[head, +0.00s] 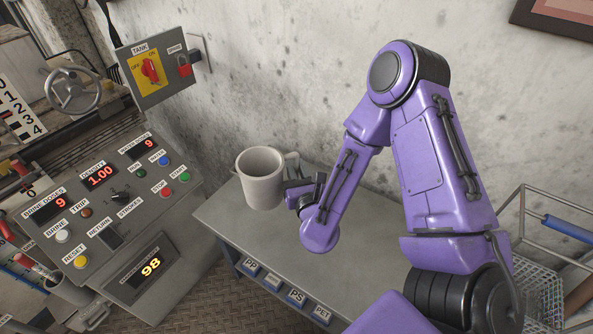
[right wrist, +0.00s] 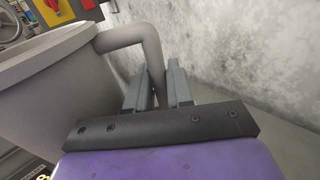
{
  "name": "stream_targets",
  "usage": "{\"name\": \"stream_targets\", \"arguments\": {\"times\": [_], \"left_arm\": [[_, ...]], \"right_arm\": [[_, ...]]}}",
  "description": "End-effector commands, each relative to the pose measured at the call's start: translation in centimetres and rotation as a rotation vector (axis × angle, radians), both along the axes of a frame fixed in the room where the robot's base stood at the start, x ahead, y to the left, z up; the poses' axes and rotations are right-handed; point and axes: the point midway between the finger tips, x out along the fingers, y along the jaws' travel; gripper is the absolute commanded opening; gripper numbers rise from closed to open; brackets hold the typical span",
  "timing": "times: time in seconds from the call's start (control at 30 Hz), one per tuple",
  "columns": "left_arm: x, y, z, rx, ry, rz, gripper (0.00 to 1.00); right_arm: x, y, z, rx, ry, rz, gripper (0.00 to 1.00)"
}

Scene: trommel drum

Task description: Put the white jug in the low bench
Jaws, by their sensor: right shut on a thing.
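The white jug (head: 261,180) is upright at the far left end of the low bench (head: 262,237), by the wall. I cannot tell whether its base touches the bench top or hangs just above it. My right gripper (head: 296,186) is at the jug's right side, at its handle. In the right wrist view the two fingers (right wrist: 159,88) are shut on the jug's handle (right wrist: 147,45), and the jug's body (right wrist: 55,85) fills the left side. My left gripper is not in view.
A control panel (head: 110,215) with buttons and displays stands left of the bench. A tank switch box (head: 158,70) is on the wall. Labelled tags (head: 297,297) line the bench's front edge. A wire basket (head: 540,285) stands at the right. The bench top's middle is clear.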

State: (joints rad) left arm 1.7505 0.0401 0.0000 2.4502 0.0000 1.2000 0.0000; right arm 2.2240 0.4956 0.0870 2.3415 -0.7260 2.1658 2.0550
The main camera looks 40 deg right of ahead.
Motion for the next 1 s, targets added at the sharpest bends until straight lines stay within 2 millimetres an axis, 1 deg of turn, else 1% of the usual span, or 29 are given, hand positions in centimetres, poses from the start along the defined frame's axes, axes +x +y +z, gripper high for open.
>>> {"name": "stream_targets", "arguments": {"times": [0.03,0.6,0.73,1.0], "left_arm": [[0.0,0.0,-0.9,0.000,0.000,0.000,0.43],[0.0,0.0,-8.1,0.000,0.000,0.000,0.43],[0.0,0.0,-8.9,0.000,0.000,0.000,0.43],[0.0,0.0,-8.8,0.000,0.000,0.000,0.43]], "right_arm": [[0.0,0.0,-1.0,-0.001,0.000,0.000,0.00],[0.0,0.1,-9.2,0.001,0.001,0.001,0.00],[0.0,0.0,-10.0,0.000,0.000,0.001,0.00],[0.0,0.0,-10.0,0.000,0.000,0.001,0.00]]}}
